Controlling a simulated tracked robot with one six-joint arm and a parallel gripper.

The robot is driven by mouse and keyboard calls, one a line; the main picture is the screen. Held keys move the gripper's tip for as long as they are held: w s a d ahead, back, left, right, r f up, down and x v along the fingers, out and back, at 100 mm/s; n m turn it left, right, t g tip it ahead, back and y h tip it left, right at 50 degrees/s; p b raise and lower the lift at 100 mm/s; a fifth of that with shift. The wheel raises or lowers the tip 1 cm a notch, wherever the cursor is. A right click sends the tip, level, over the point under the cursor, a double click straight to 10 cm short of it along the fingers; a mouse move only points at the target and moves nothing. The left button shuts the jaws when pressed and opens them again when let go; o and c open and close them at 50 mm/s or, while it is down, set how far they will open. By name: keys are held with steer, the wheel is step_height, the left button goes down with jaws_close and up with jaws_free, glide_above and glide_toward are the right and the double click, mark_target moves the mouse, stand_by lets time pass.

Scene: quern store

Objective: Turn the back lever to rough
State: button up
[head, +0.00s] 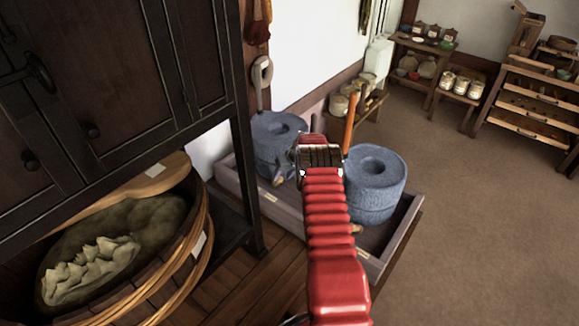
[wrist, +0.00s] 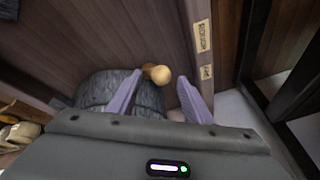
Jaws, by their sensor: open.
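Two blue-grey stone querns stand in a wooden tray (head: 230,178): the back quern (head: 262,145) at left, the front quern (head: 372,205) at right. The head view shows my red arm reaching over the tray; my gripper's tips are mostly hidden near the back quern's base. In the wrist view my gripper (wrist: 160,80) is open, its two purple fingers on either side of a lever's pale round wooden knob (wrist: 161,75). The lever sticks out from a stone quern (wrist: 100,90). I cannot tell whether the fingers touch the knob.
A dark cabinet (head: 110,90) stands close at left, above a round wooden tub (head: 195,245) with a sack. An orange upright rod (head: 350,122) rises by the front quern. Shelves (head: 530,100) stand at the back right. The floor (head: 480,220) at right is clear.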

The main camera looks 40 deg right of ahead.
steer(key=a+v, duration=0.1)
steer(key=v, duration=0.8)
steer(key=shift+s+d, duration=0.2)
steer(key=shift+d, duration=0.25)
